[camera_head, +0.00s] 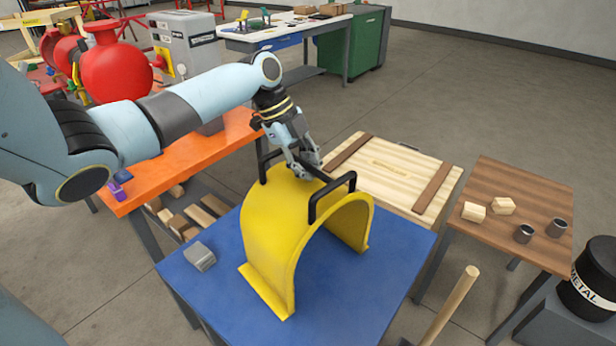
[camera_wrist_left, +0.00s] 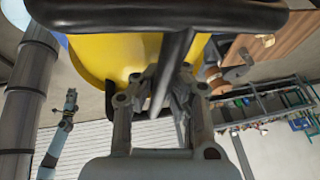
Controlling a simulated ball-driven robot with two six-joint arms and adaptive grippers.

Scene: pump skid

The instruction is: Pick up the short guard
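The short guard (camera_head: 270,225) is a yellow arched sheet with black handle bars on top. It stands upright on the blue table (camera_head: 215,290). My left gripper (camera_head: 308,172) is at the top of the guard, pointing down among the bars. In the left wrist view the guard's yellow sheet (camera_wrist_left: 125,50) and thick black bar (camera_wrist_left: 230,15) fill the top. The fingers (camera_wrist_left: 160,85) close in on a thinner black bar between them and look shut on it; the exact contact is partly hidden. A small arm with a gripper (camera_wrist_left: 70,103), apparently my right, shows there, too small to read.
A grey block (camera_head: 199,257) lies on the blue table, left of the guard. An orange bench (camera_head: 190,160) stands behind left and a wooden crate (camera_head: 395,170) behind right. A brown table (camera_head: 520,190) holds wooden blocks and metal cups. A wooden handle (camera_head: 450,305) rises at the front right.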

